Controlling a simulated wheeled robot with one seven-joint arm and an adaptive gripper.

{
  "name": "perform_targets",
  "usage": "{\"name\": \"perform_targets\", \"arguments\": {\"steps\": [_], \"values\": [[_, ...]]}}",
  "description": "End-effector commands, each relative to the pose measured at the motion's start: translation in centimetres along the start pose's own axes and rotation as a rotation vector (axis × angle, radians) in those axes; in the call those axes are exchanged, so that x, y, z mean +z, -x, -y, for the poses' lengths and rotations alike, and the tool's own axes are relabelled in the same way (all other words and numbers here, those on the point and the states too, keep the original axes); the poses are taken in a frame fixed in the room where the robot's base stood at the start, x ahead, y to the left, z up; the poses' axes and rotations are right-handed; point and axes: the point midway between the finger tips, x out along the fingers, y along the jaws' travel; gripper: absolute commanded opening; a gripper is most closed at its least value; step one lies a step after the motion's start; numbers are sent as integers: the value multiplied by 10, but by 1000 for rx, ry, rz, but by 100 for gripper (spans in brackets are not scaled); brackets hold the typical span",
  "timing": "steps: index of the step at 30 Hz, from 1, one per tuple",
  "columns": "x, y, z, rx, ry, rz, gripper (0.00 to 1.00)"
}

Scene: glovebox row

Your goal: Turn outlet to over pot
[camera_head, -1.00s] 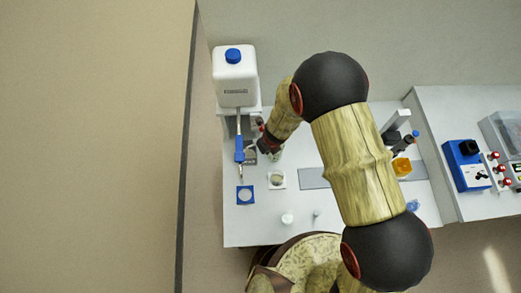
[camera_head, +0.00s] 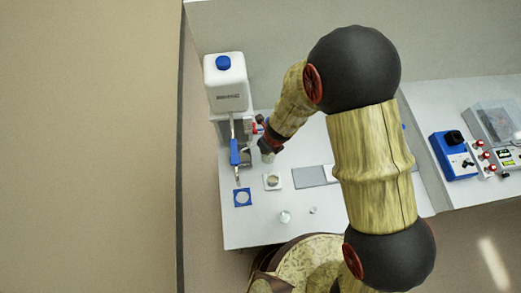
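A white canister (camera_head: 226,88) with a blue cap stands at the back left of the bench. Its outlet, a thin grey spout with a blue sleeve (camera_head: 234,152), points toward the front edge, its tip over or just behind a blue square (camera_head: 242,198) with a pale round centre. Right of it, a white square (camera_head: 272,181) bears a beige round thing; I cannot tell which is the pot. My gripper (camera_head: 267,147) is right of the blue sleeve, apart from it in the picture. A pale greenish thing shows below the gripper; I cannot tell whether it is held. The fingers are too small to read.
A small glass jar (camera_head: 284,217) and a smaller pale piece (camera_head: 312,210) stand near the bench's front. A grey strip (camera_head: 310,176) lies right of the white square. My arm covers the bench's middle right. A blue device (camera_head: 452,155) stands on the right bench.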

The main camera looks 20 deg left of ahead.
Motion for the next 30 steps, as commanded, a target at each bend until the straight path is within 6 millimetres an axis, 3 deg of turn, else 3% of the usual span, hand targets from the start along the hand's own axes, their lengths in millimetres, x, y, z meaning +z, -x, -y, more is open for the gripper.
{"name": "perform_targets", "arguments": {"steps": [4, 8, 15, 18, 23, 30], "values": [[0, -14, 16, -24, -17, 49, 0], [-18, -20, 30, -64, 69, 71, 0], [-59, -28, 64, -237, 451, 107, 0], [-68, -28, 70, -310, 647, 133, 0], [-72, -27, 61, -399, 968, 195, 0], [-66, -22, 15, -428, 1351, 314, 0]]}}
